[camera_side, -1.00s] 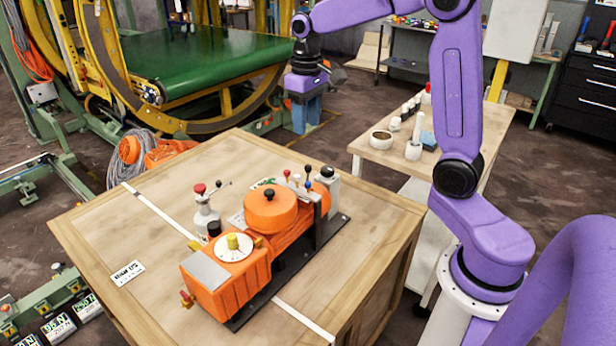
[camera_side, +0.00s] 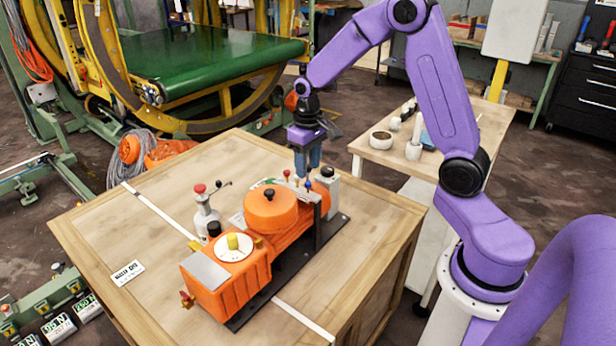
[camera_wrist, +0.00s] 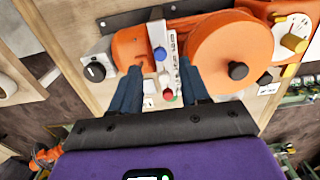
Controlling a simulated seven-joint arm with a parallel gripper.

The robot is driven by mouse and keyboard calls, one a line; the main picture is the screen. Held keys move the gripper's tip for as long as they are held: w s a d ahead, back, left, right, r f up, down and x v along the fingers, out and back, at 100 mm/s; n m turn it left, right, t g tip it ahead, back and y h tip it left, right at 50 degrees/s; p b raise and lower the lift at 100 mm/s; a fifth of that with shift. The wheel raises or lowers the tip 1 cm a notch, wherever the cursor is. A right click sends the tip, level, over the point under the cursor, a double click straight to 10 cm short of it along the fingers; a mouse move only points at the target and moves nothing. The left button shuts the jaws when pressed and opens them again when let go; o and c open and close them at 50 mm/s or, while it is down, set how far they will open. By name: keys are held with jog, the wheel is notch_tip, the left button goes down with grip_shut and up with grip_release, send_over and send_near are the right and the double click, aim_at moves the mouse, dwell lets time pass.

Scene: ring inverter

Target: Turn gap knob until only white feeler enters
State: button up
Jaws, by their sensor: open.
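An orange machine (camera_side: 222,292) stands on the wooden crate top. A yellow knob (camera_side: 233,241) sits on a white dial at its near end; it also shows in the wrist view (camera_wrist: 295,42). At the far end is a row of coloured-headed handles: a red one (camera_wrist: 168,95), a blue one (camera_wrist: 161,53) and a white one (camera_wrist: 149,101). I cannot tell which of these are feelers. My gripper (camera_side: 307,172) is open, pointing down over this row. In the wrist view its blue fingers (camera_wrist: 160,68) straddle the row; no grip shows.
An orange drum (camera_side: 270,212) with a black knob stands beside the handles. A white block with a black knob (camera_wrist: 96,71) is at the far end. A red-topped grey fixture (camera_side: 205,212) stands left of the machine. The crate's left side is mostly clear.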

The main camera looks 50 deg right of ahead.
aim_at(308, 183)
jog(key=shift+f, duration=2.15)
grip_shut()
